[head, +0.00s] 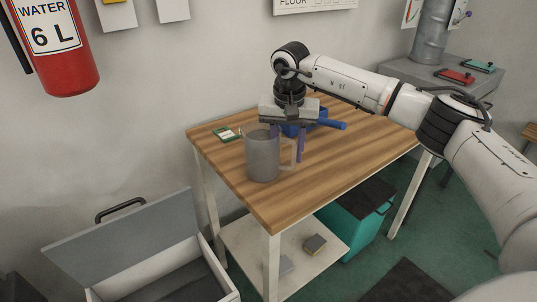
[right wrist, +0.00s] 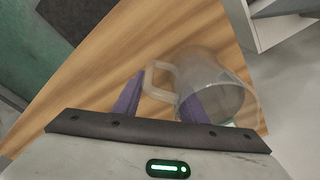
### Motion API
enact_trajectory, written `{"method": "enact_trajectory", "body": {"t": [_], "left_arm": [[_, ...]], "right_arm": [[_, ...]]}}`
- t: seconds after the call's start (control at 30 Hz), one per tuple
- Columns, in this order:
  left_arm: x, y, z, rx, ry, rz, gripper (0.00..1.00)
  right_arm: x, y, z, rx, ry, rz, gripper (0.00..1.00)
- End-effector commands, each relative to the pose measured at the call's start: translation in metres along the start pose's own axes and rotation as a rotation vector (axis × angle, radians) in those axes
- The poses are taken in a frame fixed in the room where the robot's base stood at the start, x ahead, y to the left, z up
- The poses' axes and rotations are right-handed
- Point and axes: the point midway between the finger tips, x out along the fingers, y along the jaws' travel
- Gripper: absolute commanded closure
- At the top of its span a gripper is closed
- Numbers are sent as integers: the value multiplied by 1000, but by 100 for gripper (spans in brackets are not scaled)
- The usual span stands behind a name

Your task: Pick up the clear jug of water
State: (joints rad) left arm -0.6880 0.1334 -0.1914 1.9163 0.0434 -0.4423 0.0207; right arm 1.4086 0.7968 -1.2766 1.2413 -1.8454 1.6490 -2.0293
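The clear jug (head: 262,158) stands upright near the front left corner of the wooden table, its handle to the right. It looks greyish and see-through; I cannot make out a water level. My right gripper (head: 287,143) is above and just behind the jug, pointing down, with its purple fingers apart. In the right wrist view the jug (right wrist: 222,88) is on the right, and its handle (right wrist: 152,80) appears between the fingers of my right gripper (right wrist: 161,84). I cannot tell whether a finger touches it. My left gripper is not in view.
A blue object (head: 331,124) lies behind my right gripper. A small green-and-white card (head: 226,134) lies left of the jug on the wooden table (head: 250,198). An open grey case (head: 130,238) is on the lower left. The table's right part is clear.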

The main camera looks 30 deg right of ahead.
Motion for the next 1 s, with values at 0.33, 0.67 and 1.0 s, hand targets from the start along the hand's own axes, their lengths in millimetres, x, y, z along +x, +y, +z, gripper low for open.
{"method": "enact_trajectory", "body": {"t": [0.33, 0.67, 1.0], "left_arm": [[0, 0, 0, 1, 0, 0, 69], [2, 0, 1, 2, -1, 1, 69], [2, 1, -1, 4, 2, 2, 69]], "right_arm": [[-4, -2, -1, 1, 4, -7, 96], [-51, -2, -8, 2, 7, -10, 96], [-98, -2, -12, 1, 4, -7, 96]]}}
